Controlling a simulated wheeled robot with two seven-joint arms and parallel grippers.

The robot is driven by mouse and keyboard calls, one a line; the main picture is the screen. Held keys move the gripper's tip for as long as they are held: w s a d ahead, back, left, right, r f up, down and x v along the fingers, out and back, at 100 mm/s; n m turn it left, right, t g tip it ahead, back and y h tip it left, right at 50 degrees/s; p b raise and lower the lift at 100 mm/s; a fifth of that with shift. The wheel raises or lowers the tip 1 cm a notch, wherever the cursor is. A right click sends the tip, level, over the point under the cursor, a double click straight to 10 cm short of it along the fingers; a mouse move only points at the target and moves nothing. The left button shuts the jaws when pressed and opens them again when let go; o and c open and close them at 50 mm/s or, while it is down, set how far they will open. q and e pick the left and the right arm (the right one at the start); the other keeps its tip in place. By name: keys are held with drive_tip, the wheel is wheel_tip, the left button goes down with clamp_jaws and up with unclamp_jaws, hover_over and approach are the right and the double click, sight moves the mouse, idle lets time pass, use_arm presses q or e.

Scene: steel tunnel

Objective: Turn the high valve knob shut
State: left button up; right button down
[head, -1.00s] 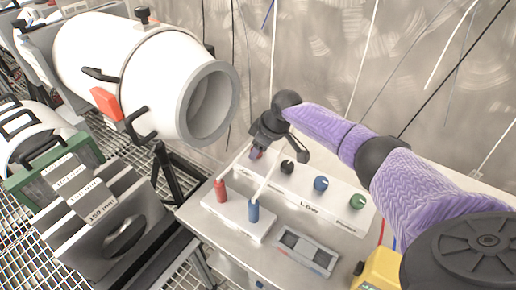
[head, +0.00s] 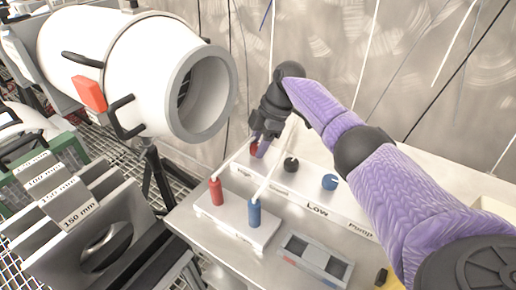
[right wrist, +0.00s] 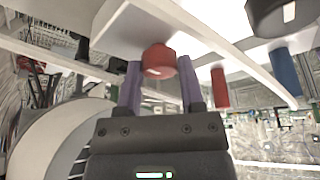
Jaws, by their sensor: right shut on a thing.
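The red valve knob (head: 256,149) is at the left end of the raised white panel, the end that seems marked "High". It also shows in the right wrist view (right wrist: 159,62), between two purple fingers. My right gripper (head: 259,143) reaches down onto it from above and is shut on it; it also shows in the right wrist view (right wrist: 158,88). The black knob (head: 290,164) and the blue knob (head: 329,182) stand further right on the same panel, near the word "Low". My left gripper is not in view.
A white block with a red handle (head: 215,190) and a blue handle (head: 254,212) stands in front of the panel. A grey gauge box (head: 316,260) lies on the steel table. A large white cylinder (head: 130,70) and labelled plates (head: 70,215) are at left.

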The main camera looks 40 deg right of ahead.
drive_tip(key=shift+n, duration=0.3)
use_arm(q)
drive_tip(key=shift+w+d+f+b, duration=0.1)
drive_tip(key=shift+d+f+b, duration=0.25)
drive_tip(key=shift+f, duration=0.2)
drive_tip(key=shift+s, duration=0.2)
use_arm(e)
drive_tip(key=shift+c, duration=1.1)
unclamp_jaws()
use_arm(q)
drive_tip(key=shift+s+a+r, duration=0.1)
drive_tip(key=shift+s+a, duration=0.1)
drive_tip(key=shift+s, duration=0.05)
